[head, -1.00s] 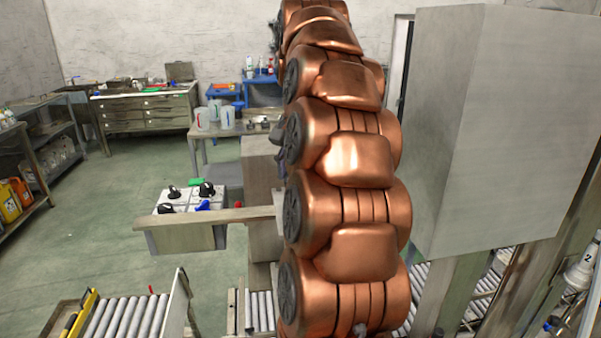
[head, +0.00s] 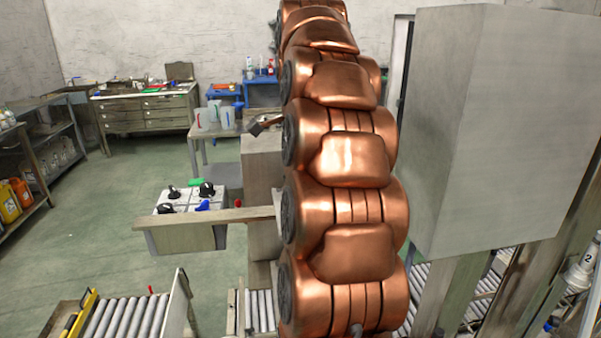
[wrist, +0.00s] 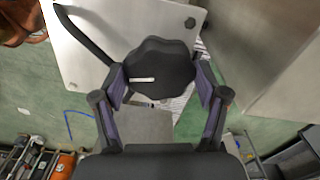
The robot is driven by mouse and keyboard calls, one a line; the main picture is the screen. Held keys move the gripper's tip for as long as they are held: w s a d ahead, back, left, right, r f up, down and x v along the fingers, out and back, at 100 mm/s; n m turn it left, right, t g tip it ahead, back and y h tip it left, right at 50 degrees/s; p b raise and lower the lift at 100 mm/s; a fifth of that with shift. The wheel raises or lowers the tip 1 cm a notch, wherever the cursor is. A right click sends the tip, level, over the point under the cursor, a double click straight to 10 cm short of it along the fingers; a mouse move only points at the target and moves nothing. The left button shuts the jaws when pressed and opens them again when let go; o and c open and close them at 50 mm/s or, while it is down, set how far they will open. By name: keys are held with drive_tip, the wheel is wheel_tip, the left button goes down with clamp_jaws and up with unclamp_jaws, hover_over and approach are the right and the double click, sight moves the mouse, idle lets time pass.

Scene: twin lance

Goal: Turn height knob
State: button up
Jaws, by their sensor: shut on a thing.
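A black lobed knob (wrist: 160,65) with a short white mark fills the middle of the wrist view. It sits in front of a pale flat panel (wrist: 90,45). My gripper (wrist: 160,80) has one finger on each side of the knob and is shut on it. A curved black strip (wrist: 84,33) runs from the upper left toward the left fingertip; what it belongs to is unclear. In the head view my copper arm hides the knob and most of the gripper. A small dark piece (head: 262,125) shows left of the arm; I cannot tell what it is.
A control box (head: 190,235) with black knobs and a blue one stands left of my arm, behind a horizontal bar (head: 205,218). A large grey cabinet (head: 500,130) is close on the right. Roller conveyors (head: 115,318) lie below. Green floor is open at the left.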

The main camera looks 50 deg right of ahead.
drive_tip(key=shift+m, duration=0.3)
drive_tip(key=o, duration=1.2)
drive_tip(key=shift+c, duration=0.2)
